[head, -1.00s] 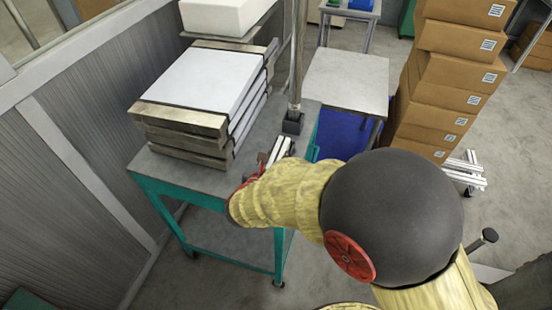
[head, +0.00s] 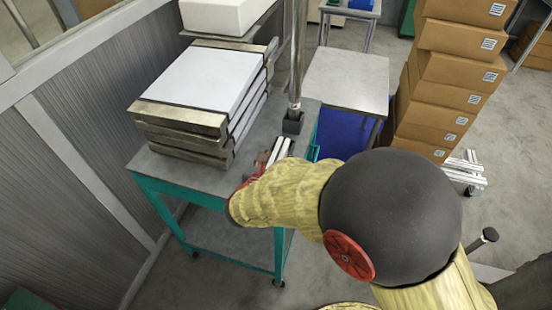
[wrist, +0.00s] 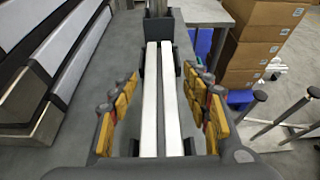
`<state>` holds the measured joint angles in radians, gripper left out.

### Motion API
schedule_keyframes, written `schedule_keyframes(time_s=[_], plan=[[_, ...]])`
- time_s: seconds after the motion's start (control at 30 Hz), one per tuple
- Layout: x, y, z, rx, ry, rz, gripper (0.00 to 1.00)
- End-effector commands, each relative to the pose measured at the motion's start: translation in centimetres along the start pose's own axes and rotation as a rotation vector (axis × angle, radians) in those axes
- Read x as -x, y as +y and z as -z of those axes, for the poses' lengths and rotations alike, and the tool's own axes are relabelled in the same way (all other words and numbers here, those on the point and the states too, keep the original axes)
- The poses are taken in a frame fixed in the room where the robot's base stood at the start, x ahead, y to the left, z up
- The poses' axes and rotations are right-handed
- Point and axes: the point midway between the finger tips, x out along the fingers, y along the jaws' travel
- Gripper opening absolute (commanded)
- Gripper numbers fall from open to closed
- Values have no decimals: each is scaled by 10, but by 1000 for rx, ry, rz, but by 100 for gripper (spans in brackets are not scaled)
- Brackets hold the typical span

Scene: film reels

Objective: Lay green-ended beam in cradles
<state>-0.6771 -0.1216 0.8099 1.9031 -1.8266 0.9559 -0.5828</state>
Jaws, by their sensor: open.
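Two long white bars, or one beam with a groove, lie side by side along the middle of the wrist view (wrist: 149,105). They run away from me, and their far ends sit by a dark upright cradle (wrist: 178,58). Dark cradle sides also show at the near end (wrist: 188,146). I see no green end, so I cannot tell which beam this is. My gripper (wrist: 162,82) is open, its yellow-padded fingers on both sides of the white bars with gaps. In the head view the white bars (head: 280,150) show on the cart, and my arm hides most of the gripper.
A stack of white panels with metal edges (head: 200,85) fills the cart's (head: 205,178) left side. A metal post (head: 294,80) stands just beyond the bars. Cardboard boxes (head: 445,70) and more white bars (head: 465,172) are at the right. A bare side table (head: 347,82) stands behind.

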Motion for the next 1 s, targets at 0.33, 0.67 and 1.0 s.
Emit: schedule_keyframes(time_s=[0.33, 0.67, 1.0], plan=[[62, 2, -10, 2, -1, -5, 48], [114, 1, -8, 0, -1, -3, 48], [123, -2, -8, -8, 1, 4, 48]])
